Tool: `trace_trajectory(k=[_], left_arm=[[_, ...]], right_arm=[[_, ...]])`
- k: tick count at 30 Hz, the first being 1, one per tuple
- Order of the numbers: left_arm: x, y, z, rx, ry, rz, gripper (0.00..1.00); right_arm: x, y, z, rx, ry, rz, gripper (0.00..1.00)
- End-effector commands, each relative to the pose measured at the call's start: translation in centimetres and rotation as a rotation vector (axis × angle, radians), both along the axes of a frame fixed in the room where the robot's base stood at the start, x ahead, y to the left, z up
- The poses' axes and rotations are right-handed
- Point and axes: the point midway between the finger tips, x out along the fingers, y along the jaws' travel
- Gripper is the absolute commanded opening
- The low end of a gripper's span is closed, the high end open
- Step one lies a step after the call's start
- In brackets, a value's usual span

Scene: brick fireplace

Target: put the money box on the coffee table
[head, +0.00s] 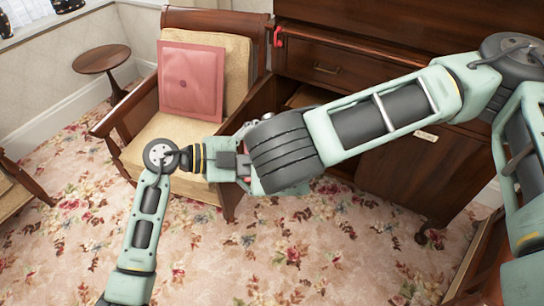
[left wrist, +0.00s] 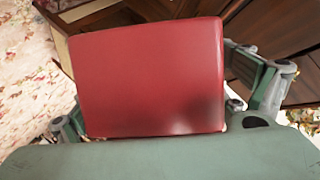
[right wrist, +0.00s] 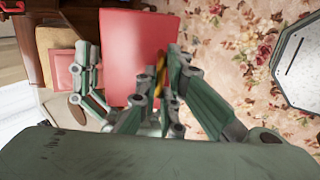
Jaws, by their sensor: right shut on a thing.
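The money box, a plain red box, shows in the left wrist view (left wrist: 150,75) and the right wrist view (right wrist: 128,45). In the head view my arms hide nearly all of it. My right gripper (right wrist: 140,95) is shut on the box, with fingers against its near end. My left gripper (head: 245,168) is close by. Its fingers (left wrist: 165,100) are spread wide, one on each side of the box; contact is unclear. I cannot pick out a coffee table for certain in any view.
An armchair (head: 165,130) with a pink cushion (head: 192,80) stands behind my arms. A small round side table (head: 100,58) is at the back left. A dark wooden cabinet (head: 350,70) fills the back right. Floral carpet (head: 270,255) is open in front.

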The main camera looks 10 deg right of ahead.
Motion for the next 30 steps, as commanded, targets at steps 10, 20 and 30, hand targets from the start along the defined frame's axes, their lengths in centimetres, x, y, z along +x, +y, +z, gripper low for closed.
trace_trajectory(k=[10, 20, 30], left_arm=[[0.00, -0.10, 0.15, -0.004, -0.001, 0.000, 0.64], [0.00, -0.21, 0.40, -0.008, -0.004, -0.001, 0.37], [0.00, -0.09, 0.24, -0.005, -0.002, 0.000, 0.36]], right_arm=[[-0.11, 0.25, 0.03, 0.005, 0.001, 0.007, 0.00], [-0.27, 0.36, -0.06, 0.004, 0.005, 0.014, 0.12], [-0.11, 0.17, -0.02, 0.003, 0.002, 0.005, 0.28]])
